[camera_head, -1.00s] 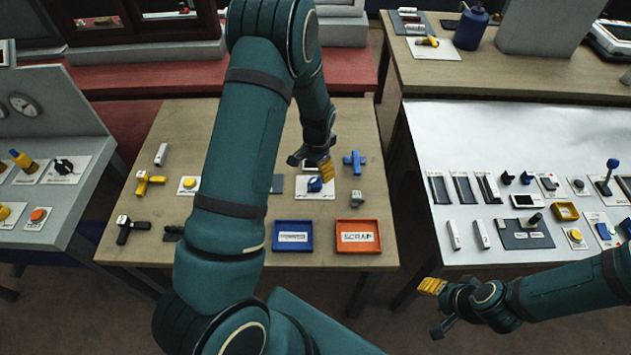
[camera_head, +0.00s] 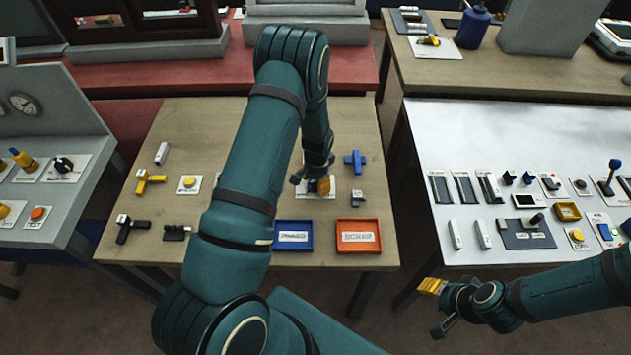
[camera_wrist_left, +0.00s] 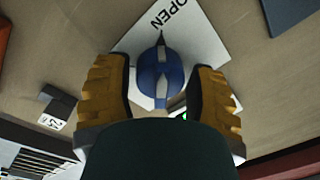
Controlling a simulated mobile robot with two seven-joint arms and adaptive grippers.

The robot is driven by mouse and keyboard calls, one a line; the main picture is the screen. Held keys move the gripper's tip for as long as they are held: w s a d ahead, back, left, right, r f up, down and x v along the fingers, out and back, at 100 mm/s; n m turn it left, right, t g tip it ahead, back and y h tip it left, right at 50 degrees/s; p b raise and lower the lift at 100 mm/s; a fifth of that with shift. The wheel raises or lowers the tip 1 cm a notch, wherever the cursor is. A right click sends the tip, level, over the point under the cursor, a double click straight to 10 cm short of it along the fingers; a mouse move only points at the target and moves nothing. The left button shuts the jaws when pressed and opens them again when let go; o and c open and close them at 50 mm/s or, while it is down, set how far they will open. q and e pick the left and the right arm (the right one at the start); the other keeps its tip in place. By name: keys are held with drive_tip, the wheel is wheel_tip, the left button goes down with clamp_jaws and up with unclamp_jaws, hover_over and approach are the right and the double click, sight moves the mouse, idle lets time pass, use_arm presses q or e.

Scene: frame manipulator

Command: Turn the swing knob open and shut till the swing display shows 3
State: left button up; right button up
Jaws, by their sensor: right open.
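The swing knob (camera_wrist_left: 160,78) is a blue round knob with a pale bar and dark pointer on a white plate (camera_wrist_left: 205,40) marked OPEN. In the left wrist view the pointer is towards the OPEN lettering. My left gripper (camera_head: 312,186) is right over the plate in the head view, hiding the knob there. Its yellow fingers (camera_wrist_left: 157,85) are open on either side of the knob, with gaps showing. A small green-lit part, possibly the swing display (camera_wrist_left: 183,115), peeks out by a finger; its number is unreadable. My right gripper (camera_head: 437,308) is open and empty, away at the right.
A blue tray (camera_head: 293,249) and an orange SCRAP tray (camera_head: 358,250) are at the table's (camera_head: 345,115) front. A blue cross-shaped piece (camera_head: 355,161) and a small grey block (camera_head: 357,197) are right of the knob's plate. My left arm crosses the table's middle.

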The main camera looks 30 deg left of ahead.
use_arm(q)
drive_tip(key=c, duration=0.6)
drive_tip(key=shift+n, duration=0.3)
drive_tip(key=n+b, duration=0.1)
drive_tip(key=n, duration=0.1)
drive_tip(key=shift+f+n+b, duration=0.1)
drive_tip(key=shift+n+b, duration=0.2)
drive_tip(key=n+b, duration=0.1)
drive_tip(key=n, duration=0.3)
drive_tip(key=shift+n, duration=0.3)
drive_tip(key=n, duration=0.4)
drive_tip(key=shift+g+b, duration=0.3)
drive_tip(key=shift+b, duration=0.05)
drive_tip(key=n, duration=0.6)
